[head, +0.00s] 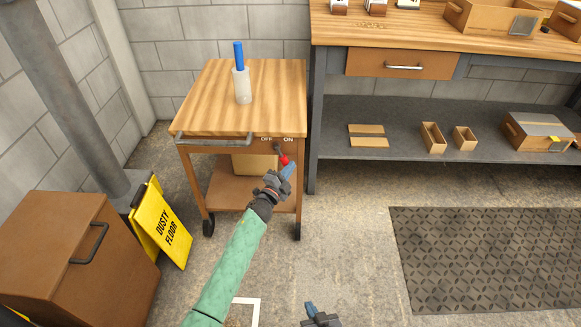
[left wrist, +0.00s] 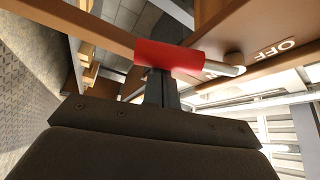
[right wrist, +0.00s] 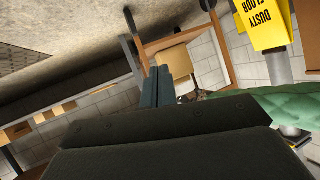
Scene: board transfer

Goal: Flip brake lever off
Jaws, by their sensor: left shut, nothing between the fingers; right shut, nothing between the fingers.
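The brake lever (head: 284,160) has a red grip and hangs from the front of a wooden-topped cart (head: 205,105), under the OFF and ON labels. The lever slants down to the right, on the ON side. In the left wrist view its red grip (left wrist: 168,54) lies across my fingertips, and its metal rod crosses the partly hidden ON label. My left gripper (head: 288,171) is shut and empty right at the grip; whether it touches cannot be told. My right gripper (head: 311,309) is shut and empty, low at the bottom edge, away from the cart.
A pale container with a blue stick (head: 242,88) stands on the cart. A cardboard box (head: 250,164) sits on its lower shelf. A yellow floor sign (head: 165,225) and a brown cabinet (head: 70,250) stand left. A workbench (head: 420,38) is right. The floor in front is clear.

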